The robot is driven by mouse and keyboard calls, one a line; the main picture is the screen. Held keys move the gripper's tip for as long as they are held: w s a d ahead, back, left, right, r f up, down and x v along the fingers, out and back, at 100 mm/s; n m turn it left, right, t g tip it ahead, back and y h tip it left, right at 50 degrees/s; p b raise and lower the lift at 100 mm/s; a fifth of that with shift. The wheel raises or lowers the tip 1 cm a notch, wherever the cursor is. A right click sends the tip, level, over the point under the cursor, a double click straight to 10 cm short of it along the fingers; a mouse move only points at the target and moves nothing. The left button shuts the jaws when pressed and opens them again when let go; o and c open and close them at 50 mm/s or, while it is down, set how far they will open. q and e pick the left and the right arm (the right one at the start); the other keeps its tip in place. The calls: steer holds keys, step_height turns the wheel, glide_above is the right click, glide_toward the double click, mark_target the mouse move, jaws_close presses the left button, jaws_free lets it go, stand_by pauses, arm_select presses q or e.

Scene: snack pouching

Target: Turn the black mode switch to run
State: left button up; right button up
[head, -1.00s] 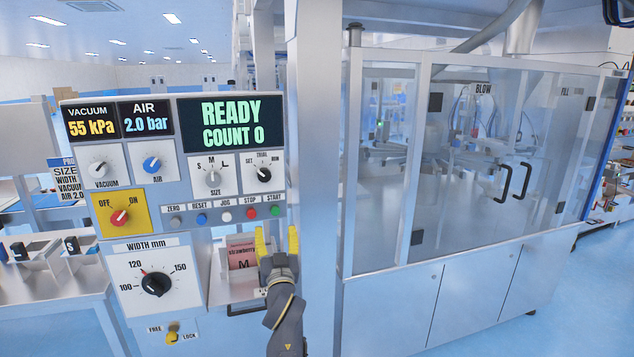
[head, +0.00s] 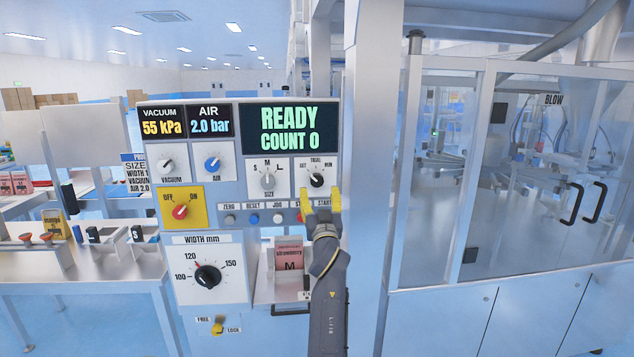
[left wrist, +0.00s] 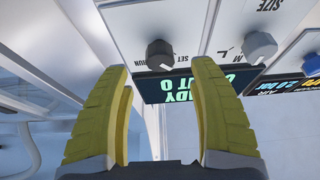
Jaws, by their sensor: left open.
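The black mode switch (head: 317,180) is a round knob on a white plate at the panel's upper right, marked SET, TRIAL and RUN. My left gripper (head: 321,198) is open and empty, with yellow fingers pointing up just below the switch and overlapping the start and stop button area. In the left wrist view the switch (left wrist: 160,53) lies ahead, between and beyond the fingertips (left wrist: 160,75), and looks apart from them. My right gripper is not in view.
The grey size knob (head: 268,181) sits left of the switch. A row of buttons, including the blue reset (head: 254,219), runs below. The display (head: 290,129) reads READY, COUNT 0. A metal post (head: 372,200) stands close right. A pink pouch (head: 289,256) sits in the bay below.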

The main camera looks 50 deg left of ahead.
mark_target(317, 182)
arm_select(q)
steer(key=shift+x, duration=3.25)
steer(key=shift+c, duration=0.4)
steer(key=c, duration=1.2)
